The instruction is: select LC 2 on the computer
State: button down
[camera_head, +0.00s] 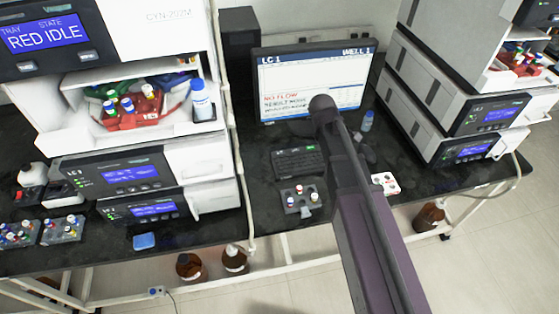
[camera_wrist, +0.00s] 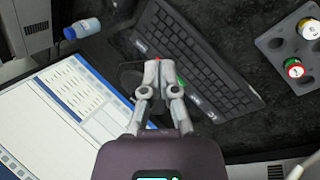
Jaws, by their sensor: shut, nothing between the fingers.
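The computer monitor (camera_head: 345,70) stands at the back of the bench; its screen reads LC 1 at top left and WELL 1 at top right, with red NO FLOW text lower down. My arm covers part of its lower edge. In the wrist view the screen (camera_wrist: 60,125) lies at lower left, turned, with its text too small to read. The keyboard (camera_head: 300,161) lies in front of the monitor; it also shows in the wrist view (camera_wrist: 195,60).
Instrument stacks stand left (camera_head: 140,175) and right (camera_head: 465,110) of the monitor. A vial rack (camera_head: 295,201) lies before the keyboard, and a white block with vials (camera_head: 385,183) lies right of my arm. A small blue-capped bottle (camera_head: 367,121) stands right of the monitor.

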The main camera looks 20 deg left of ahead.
jog(key=w+a+f+n+t+b, duration=0.2)
jog(key=a+f+n+b, duration=0.2)
jog(key=a, duration=0.7)
jog(key=n+t+b, duration=0.2)
jog(key=n+b, duration=0.2)
jog(key=n, duration=0.1)
send_over(279, 153)
jog(key=shift+s+f, duration=0.1)
jog(key=shift+f, duration=0.55)
jog(key=shift+f, duration=0.15)
notch_tip(279, 153, down, 9)
jog(key=b, duration=0.8)
jog(key=shift+r, duration=0.2)
jog(key=shift+f+b, duration=0.4)
jog(key=shift+b, duration=0.15)
